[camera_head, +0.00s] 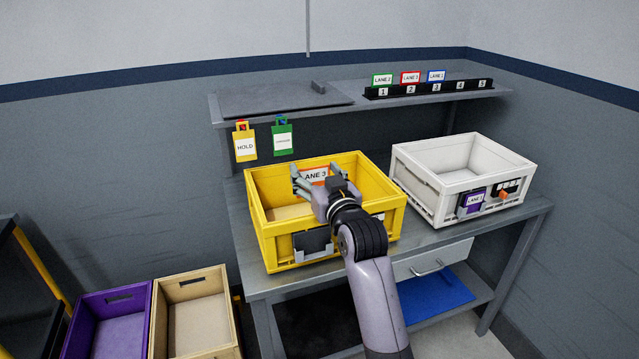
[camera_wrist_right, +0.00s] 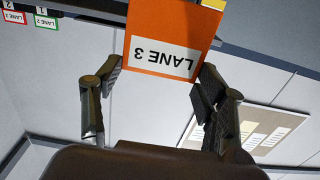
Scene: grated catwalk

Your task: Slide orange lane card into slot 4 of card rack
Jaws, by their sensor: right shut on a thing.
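The orange lane card (camera_head: 313,183), with a white LANE 3 label, is in my right gripper (camera_head: 322,182), above the yellow crate. In the right wrist view the card (camera_wrist_right: 185,20) appears upside down between the two fingers of the right gripper (camera_wrist_right: 158,82), which is shut on it. The black card rack (camera_head: 428,90) stands on the upper shelf, beyond and to the right of the gripper. Slots 1, 2 and 3 hold green, red and blue bordered cards. Slot 4 (camera_head: 460,86) and slot 5 show no card. My left gripper is out of view.
The yellow crate (camera_head: 285,259) and white crate (camera_head: 409,195) stand on the grey workbench. Yellow HOLD and green tags hang under the shelf (camera_head: 360,108). A dark mat (camera_head: 270,97) lies on the shelf's left part. Purple and tan bins stand lower left.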

